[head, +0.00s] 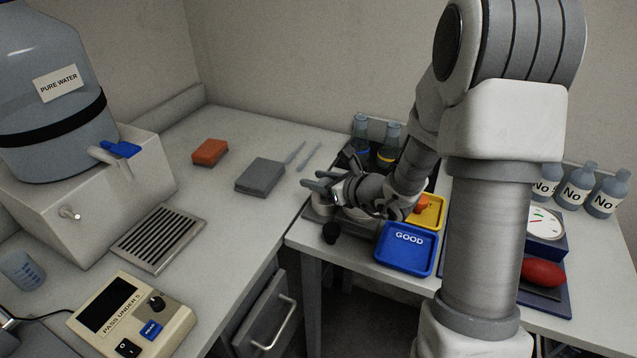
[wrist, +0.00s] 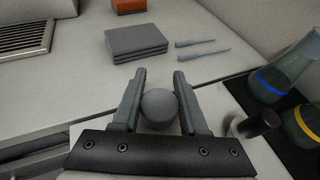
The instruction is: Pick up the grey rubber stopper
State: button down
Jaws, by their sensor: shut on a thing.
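The grey rubber stopper (wrist: 160,108) shows in the wrist view as a smooth, rounded grey piece between the two fingers. My gripper (wrist: 160,84) is shut on it, with a finger along each side. Its underside is hidden from the wrist camera. In the head view my gripper (head: 318,181) is at the left end of the right-hand table, near the gap between the two benches. The stopper cannot be made out clearly there.
A dark round piece (head: 330,232) stands near the table's front edge, beside the blue GOOD tray (head: 405,268). A yellow tray (head: 437,201) and flasks (head: 388,146) are close to my arm. A grey stack (head: 260,177) and orange block (head: 210,152) lie on the left bench.

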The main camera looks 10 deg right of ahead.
notch_tip(320, 180, up, 3)
jog(key=shift+r+p, duration=0.15)
jog(key=shift+p, duration=0.3)
jog(key=s+d+r+p, duration=0.2)
jog(key=s+d+r, duration=0.4)
jog(key=d, duration=0.4)
jog(key=w+a+r+m+t+h+p, duration=0.1)
jog(key=w+a+r+m+h+p, duration=0.1)
jog(key=a+r+p, duration=0.2)
jog(key=a+p, duration=0.3)
jog(key=a, duration=0.1)
jog(key=shift+a+r+m+h, duration=0.15)
jog(key=shift+r+m+h, duration=0.15)
jog(key=shift+r+h, duration=0.1)
jog(key=shift+a+f, duration=0.1)
